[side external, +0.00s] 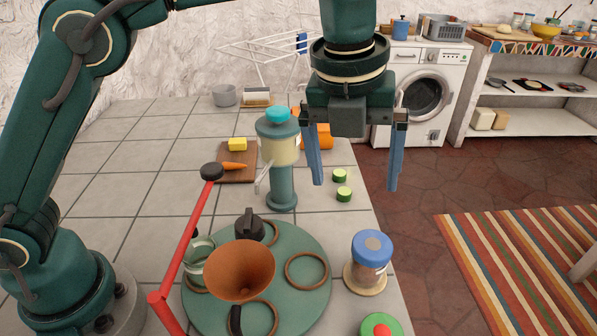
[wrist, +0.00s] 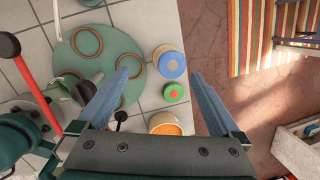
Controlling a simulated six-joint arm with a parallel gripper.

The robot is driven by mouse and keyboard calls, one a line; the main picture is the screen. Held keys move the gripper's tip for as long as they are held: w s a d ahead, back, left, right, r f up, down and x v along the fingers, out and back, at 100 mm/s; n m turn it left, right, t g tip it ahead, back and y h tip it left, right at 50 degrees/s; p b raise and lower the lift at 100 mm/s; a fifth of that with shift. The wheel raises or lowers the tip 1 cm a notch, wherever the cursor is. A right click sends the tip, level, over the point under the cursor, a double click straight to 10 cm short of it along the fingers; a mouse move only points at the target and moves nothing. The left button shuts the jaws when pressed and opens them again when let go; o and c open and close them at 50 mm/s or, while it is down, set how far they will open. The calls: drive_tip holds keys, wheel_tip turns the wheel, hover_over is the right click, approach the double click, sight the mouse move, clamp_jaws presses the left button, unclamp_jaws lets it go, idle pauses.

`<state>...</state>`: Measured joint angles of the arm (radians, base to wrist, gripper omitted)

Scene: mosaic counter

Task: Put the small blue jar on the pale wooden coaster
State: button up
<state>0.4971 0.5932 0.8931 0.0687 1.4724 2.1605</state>
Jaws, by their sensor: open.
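The small jar (side external: 371,252) has a blue lid and a clear body with pinkish-brown contents. It stands upright on the pale wooden coaster (side external: 352,283), whose rim shows at its left and front. In the wrist view the jar's blue lid (wrist: 172,66) appears over the coaster (wrist: 158,53). My gripper (side external: 354,186) is open and empty, with its blue fingers pointing down. In the side view it hangs above and behind the jar, apart from it. In the wrist view the lid lies between and slightly beyond the fingertips (wrist: 160,75).
A green round mat (side external: 300,312) left of the jar holds a brown funnel (side external: 240,268) and rings. A green lid with a red centre (side external: 381,328) is close in front. A blender-like appliance (side external: 281,165) stands left of my gripper. The counter edge drops off at the right.

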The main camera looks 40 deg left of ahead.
drive_tip(key=s+a+r+n+t, duration=0.1)
drive_tip(key=s+a+r+n, duration=0.15)
drive_tip(key=a+n, duration=0.4)
drive_tip(key=s+a+r+n+t, duration=0.1)
drive_tip(key=s+a+n, duration=0.3)
drive_tip(key=n, duration=0.5)
drive_tip(key=s+a+f+n, duration=0.1)
drive_tip(key=s+a+n, duration=0.1)
drive_tip(key=n, duration=0.3)
drive_tip(key=s+a+f+n+t, duration=0.1)
drive_tip(key=s+f+n, duration=0.1)
drive_tip(key=s+n, duration=0.2)
drive_tip(key=s+a+f+n, duration=0.2)
drive_tip(key=s+n, duration=0.1)
drive_tip(key=n, duration=0.3)
drive_tip(key=shift+s+a+f, duration=0.25)
drive_tip(key=shift+a, duration=0.1)
